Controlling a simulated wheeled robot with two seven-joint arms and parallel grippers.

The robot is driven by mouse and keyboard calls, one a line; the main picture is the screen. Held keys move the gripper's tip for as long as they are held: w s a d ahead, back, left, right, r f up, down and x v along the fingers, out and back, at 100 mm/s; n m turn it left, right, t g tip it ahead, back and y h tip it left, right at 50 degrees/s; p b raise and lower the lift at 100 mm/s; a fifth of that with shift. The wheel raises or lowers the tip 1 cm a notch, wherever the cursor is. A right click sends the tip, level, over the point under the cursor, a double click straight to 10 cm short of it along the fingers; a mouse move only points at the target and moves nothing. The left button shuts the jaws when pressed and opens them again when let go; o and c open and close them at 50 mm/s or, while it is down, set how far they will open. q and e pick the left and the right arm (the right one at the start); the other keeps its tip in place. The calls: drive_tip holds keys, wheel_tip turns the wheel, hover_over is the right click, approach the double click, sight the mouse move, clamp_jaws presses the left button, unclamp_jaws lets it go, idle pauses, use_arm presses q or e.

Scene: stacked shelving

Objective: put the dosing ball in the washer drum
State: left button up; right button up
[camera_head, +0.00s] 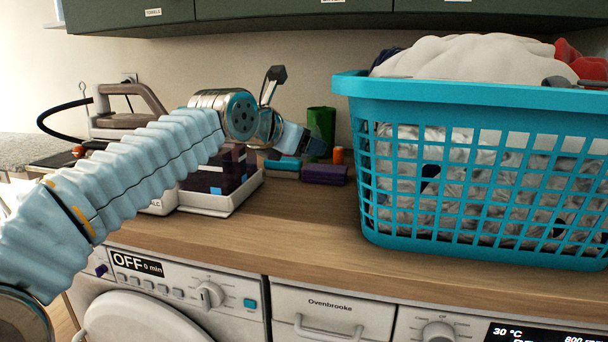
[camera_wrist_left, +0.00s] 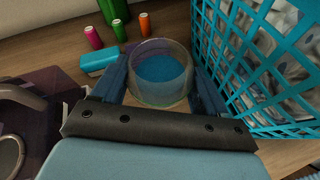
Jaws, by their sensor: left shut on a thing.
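The dosing ball (camera_wrist_left: 161,80) is a clear round cup with blue in it, seen in the left wrist view. My left gripper (camera_wrist_left: 162,88) is shut on it, with one finger on each side. In the head view my left gripper (camera_head: 300,140) is above the countertop, left of the laundry basket; the ball cannot be made out there. A white machine (camera_head: 235,312) showing OFF is below the counter, and another with a lit display (camera_head: 545,332) is at the lower right. No drum interior is in view. My right gripper is not in view.
A turquoise laundry basket (camera_head: 470,88) full of cloth stands at right, close beside the gripper. A green bottle (camera_head: 321,130), small boxes and spools are at the back. An iron (camera_head: 130,108) and a tray (camera_head: 222,205) are at left. The front counter (camera_head: 300,240) is clear.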

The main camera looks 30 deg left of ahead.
use_arm(q)
drive_tip(key=w+a+f, duration=0.2)
drive_tip(key=w, duration=0.2)
hover_over(299, 192)
drive_tip(key=s, duration=0.1)
drive_tip(key=f, duration=0.4)
drive_tip(key=shift+d+f, duration=0.2)
drive_tip(key=shift+d, duration=0.1)
drive_tip(key=shift+w+a+f, duration=0.2)
drive_tip(key=shift+w+f, duration=0.15)
drive_tip(key=shift+f, duration=0.15)
drive_tip(key=shift+w+a+f, duration=0.1)
drive_tip(key=shift+w+f, duration=0.05)
drive_tip(key=shift+f, duration=0.8)
drive_tip(key=shift+w+a+f, duration=0.1)
drive_tip(key=shift+f, duration=0.8)
drive_tip(key=shift+f, duration=0.15)
drive_tip(key=o, duration=1.1)
